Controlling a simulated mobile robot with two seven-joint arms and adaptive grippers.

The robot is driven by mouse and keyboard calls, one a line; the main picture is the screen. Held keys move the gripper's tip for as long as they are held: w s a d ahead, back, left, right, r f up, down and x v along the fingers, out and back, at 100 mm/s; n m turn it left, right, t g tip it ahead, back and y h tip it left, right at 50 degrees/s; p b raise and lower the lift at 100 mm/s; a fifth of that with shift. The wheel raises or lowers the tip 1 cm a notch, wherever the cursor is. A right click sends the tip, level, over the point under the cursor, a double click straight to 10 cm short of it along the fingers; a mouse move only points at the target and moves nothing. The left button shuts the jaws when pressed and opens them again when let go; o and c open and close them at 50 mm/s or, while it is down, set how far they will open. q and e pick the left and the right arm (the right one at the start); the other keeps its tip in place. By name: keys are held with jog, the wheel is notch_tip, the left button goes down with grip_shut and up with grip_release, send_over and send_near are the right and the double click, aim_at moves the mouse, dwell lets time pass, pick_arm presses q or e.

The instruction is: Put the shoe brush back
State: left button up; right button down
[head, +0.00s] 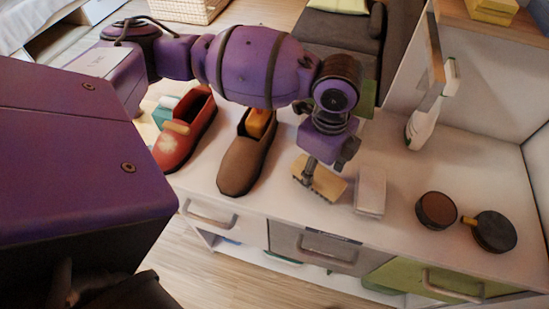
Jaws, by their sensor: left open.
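A shoe brush with a light wooden body (326,184) lies on the white cabinet top, in front of the white wall panel and right of the brown shoe (241,168). My left gripper (318,171) is open directly over the brush and points down. One finger reaches down to its upper side and overlaps it in the picture; I cannot tell whether they touch. The gripper hides part of the brush. My right gripper is not in view.
A red shoe (172,147) stands at left. A pale block (370,192), a brown round tin (436,209) and a dark round tin (494,232) lie at right. A white-green bottle (420,127) stands behind. Below are white (199,206), grey (290,240) and green (405,271) drawer fronts.

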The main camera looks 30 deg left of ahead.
aim_at(318, 173)
pick_arm(q)
notch_tip(318, 173, up, 9)
jog(key=shift+p, duration=0.4)
